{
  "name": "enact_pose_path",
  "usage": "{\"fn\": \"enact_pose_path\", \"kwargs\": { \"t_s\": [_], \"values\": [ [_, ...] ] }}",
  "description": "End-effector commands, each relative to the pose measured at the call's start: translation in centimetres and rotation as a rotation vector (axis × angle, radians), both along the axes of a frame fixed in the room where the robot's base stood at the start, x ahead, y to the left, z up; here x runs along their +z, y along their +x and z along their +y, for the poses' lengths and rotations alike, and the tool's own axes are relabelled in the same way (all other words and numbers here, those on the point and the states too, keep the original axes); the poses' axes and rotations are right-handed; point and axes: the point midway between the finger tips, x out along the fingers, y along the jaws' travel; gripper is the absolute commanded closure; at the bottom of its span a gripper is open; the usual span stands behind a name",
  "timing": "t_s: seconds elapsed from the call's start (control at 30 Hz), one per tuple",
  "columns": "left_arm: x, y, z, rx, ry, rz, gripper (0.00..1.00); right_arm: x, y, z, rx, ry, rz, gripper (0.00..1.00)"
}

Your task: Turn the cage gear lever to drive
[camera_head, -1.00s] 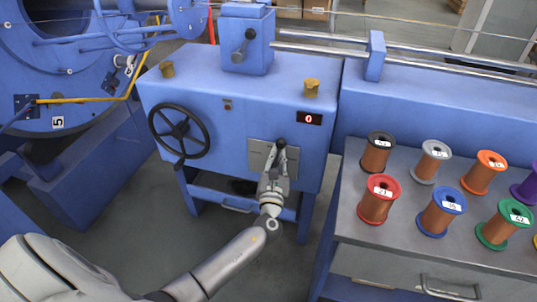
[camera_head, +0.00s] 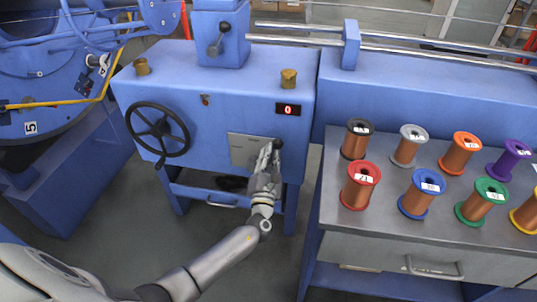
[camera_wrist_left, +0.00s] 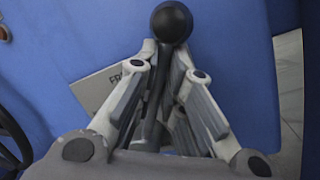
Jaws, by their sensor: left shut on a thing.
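The cage gear lever has a black ball knob (camera_head: 278,144) on the front of the blue machine (camera_head: 215,95). It leans to the right, with its knob near the right edge of a grey metal plate (camera_head: 243,148). My left gripper (camera_head: 267,159) is shut on the lever just below the knob. In the left wrist view the knob (camera_wrist_left: 171,22) stands above the fingers (camera_wrist_left: 168,75), and the dark shaft runs between them. The plate (camera_wrist_left: 95,88) shows partly there, with its lettering cut off by a finger. My right gripper is not in view.
A black handwheel (camera_head: 158,135) is left of the lever. A small display (camera_head: 288,109) reading 0 is above it. Right of the machine, a grey-topped bench (camera_head: 335,215) holds several wire spools. A big blue machine part (camera_head: 60,70) stands at the left.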

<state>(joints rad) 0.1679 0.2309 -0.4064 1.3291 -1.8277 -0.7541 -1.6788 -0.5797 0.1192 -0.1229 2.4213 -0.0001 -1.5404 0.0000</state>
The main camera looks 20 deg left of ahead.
Motion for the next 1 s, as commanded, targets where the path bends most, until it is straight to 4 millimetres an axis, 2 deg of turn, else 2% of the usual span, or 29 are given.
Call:
{"fn": "enact_pose_path", "kwargs": {
  "t_s": [0.17, 0.2, 0.37, 0.73, 0.87, 1.0],
  "values": [
    [-0.3, -0.1, -0.2, -0.005, 0.010, 0.007, 1.00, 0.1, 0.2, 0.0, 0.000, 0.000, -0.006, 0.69],
    [-0.3, -0.1, -0.2, -0.005, 0.010, 0.007, 0.88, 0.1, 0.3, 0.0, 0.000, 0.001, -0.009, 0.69],
    [-0.2, -0.1, -0.1, -0.004, 0.008, 0.006, 0.68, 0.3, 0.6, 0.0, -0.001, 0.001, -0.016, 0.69],
    [-0.3, -0.4, -0.2, -0.003, 0.004, 0.003, 0.68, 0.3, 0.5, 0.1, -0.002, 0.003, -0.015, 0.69],
    [-0.7, -2.0, -0.8, -0.004, 0.003, 0.006, 0.68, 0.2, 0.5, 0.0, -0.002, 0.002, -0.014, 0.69],
    [-1.4, -4.8, -1.7, -0.005, 0.004, 0.008, 0.68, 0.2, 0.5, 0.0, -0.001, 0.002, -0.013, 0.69]
  ]
}}
